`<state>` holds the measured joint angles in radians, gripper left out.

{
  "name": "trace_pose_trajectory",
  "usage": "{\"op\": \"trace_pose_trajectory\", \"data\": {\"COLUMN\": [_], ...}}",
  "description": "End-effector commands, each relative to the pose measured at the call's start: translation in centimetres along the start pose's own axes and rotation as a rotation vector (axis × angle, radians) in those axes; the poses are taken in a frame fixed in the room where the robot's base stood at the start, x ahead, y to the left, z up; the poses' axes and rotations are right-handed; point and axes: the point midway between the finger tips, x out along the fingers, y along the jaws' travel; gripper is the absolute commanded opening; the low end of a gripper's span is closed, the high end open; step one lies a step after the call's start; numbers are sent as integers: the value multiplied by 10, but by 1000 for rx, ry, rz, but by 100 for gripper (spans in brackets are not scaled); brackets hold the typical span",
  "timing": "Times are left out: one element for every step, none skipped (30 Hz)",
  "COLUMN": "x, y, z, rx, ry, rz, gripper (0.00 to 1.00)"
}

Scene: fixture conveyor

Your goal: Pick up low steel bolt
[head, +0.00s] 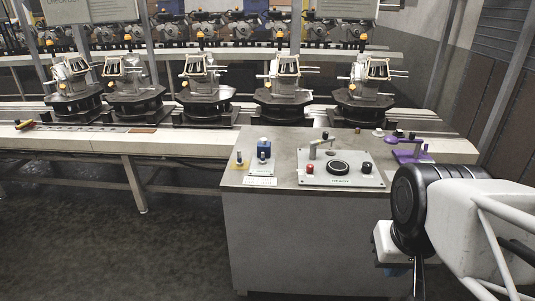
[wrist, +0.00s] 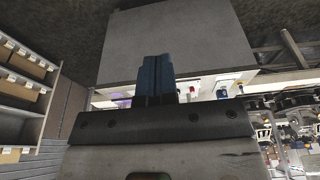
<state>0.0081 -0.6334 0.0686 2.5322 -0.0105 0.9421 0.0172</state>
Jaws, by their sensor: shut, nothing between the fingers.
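My gripper (wrist: 155,58) shows as two blue fingers, pressed together and empty, in the wrist view. It points at the plain grey front of the bench. In the head view my gripper is mostly hidden behind my wrist at the lower right, in front of the bench and below its top; only a bit of blue shows. I cannot pick out the steel bolt with certainty. Small upright parts stand on the bench top, on a yellow piece (head: 240,164) and at a blue block (head: 263,146), but they are too small to identify.
The grey bench (head: 300,240) also carries a control panel (head: 338,179) with a black dial and a purple fixture (head: 408,147) near my arm. Behind it, a conveyor (head: 60,140) bears several engine-like assemblies on black bases. The floor left of the bench is clear.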

Motion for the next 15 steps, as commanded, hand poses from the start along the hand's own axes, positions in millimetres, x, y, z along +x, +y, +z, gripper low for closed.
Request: {"op": "trace_pose_trajectory", "data": {"x": [0, 0, 0, 0, 0, 0, 0, 0, 0, 0, 0, 0, 0, 0, 0], "y": [0, 0, 0, 0, 0, 0, 0, 0, 0, 0, 0, 0, 0, 0, 0], "z": [0, 0, 0, 0, 0, 0, 0, 0, 0, 0, 0, 0, 0, 0, 0], "rx": [0, 0, 0, 0, 0, 0, 0, 0, 0, 0, 0, 0, 0, 0, 0], "ry": [0, 0, 0, 0, 0, 0, 0, 0, 0, 0, 0, 0, 0, 0, 0], "rz": [0, 0, 0, 0, 0, 0, 0, 0, 0, 0, 0, 0, 0, 0, 0], "gripper": [0, 0, 0, 0, 0, 0, 0, 0, 6, 11, 15, 21, 26, 31, 37]}}
